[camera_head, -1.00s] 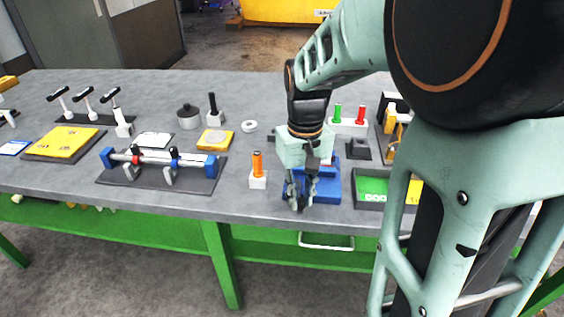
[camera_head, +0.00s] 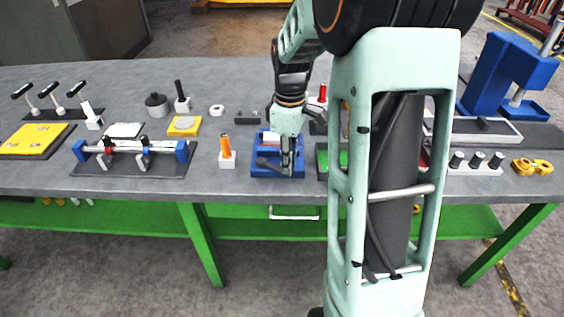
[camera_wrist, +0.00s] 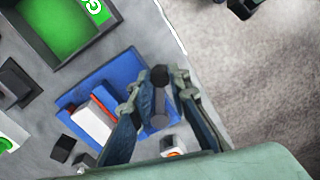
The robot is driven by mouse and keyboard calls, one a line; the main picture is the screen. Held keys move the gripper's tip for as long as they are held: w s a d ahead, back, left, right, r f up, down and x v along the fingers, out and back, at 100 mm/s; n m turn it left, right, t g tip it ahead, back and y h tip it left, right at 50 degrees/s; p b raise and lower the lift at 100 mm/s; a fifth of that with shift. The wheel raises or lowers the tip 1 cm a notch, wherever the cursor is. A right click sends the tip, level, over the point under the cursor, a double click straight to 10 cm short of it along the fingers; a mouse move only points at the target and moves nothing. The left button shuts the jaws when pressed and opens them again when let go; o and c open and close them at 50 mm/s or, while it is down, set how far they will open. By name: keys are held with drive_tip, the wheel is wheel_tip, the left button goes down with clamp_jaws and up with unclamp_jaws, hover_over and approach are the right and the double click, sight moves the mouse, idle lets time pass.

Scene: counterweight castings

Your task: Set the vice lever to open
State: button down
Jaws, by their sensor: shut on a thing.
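The blue vice (camera_head: 259,169) stands on the grey bench near its front edge; it also shows in the wrist view (camera_wrist: 125,68). A white and red block (camera_wrist: 92,122) sits in it. The dark grey vice lever (camera_wrist: 159,76) has a round end and shows between my fingers in the wrist view. In the head view, a dark bar that looks like the lever (camera_head: 267,163) lies low across the vice's front. My gripper (camera_head: 288,170) points down over the vice's front right part and is shut on the lever. The fingers (camera_wrist: 157,88) hide part of the lever.
An orange-handled tool in a white block (camera_head: 226,152) stands just left of the vice. A dark tray with a green floor (camera_wrist: 75,30) is close on its other side. A rod on blue supports (camera_head: 131,150) lies further left. My arm hides part of the bench.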

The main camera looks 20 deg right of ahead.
drive_tip(key=d+n, duration=0.1)
drive_tip(key=w+n+p, duration=0.1)
drive_tip(key=shift+w+d+r+n, duration=0.15)
drive_tip(key=shift+w+d+n, duration=0.15)
drive_tip(key=shift+d, duration=0.05)
drive_tip(key=shift+w+d+n+p, duration=0.4)
drive_tip(key=shift+w+n, duration=0.2)
drive_tip(key=shift+n, duration=0.35)
drive_tip(key=shift+w+d+n+p, duration=0.35)
drive_tip(key=shift+w+n, duration=0.25)
drive_tip(key=shift+n, duration=0.35)
drive_tip(key=c, duration=1.8)
unclamp_jaws()
drive_tip(key=shift+a, duration=0.1)
wheel_tip(320, 180, up, 12)
drive_tip(key=shift+f, duration=0.1)
